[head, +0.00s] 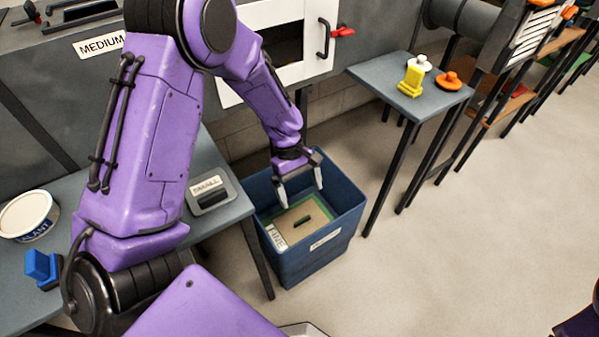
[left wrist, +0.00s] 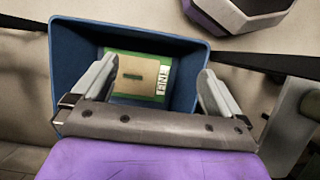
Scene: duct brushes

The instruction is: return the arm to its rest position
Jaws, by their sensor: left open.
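My left arm is purple and reaches from the lower left over the blue bin in the head view. My left gripper (head: 300,188) is open and empty, above the mouth of the blue bin (head: 318,248). In the left wrist view the two grey fingers of the left gripper (left wrist: 155,92) stand wide apart over the blue bin (left wrist: 65,60). A flat panel with a green border and a tan middle (head: 308,213) lies inside the bin, and it also shows between the fingers in the left wrist view (left wrist: 122,72). Its label reads "FINE". My right gripper is not in view.
A grey table (head: 235,210) at left holds a white tub (head: 28,215), a blue object (head: 40,268) and a "SMALL" tray (head: 208,194). A small table (head: 385,75) at right holds yellow and orange pieces. A white-framed door (head: 290,75) with a red latch is behind.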

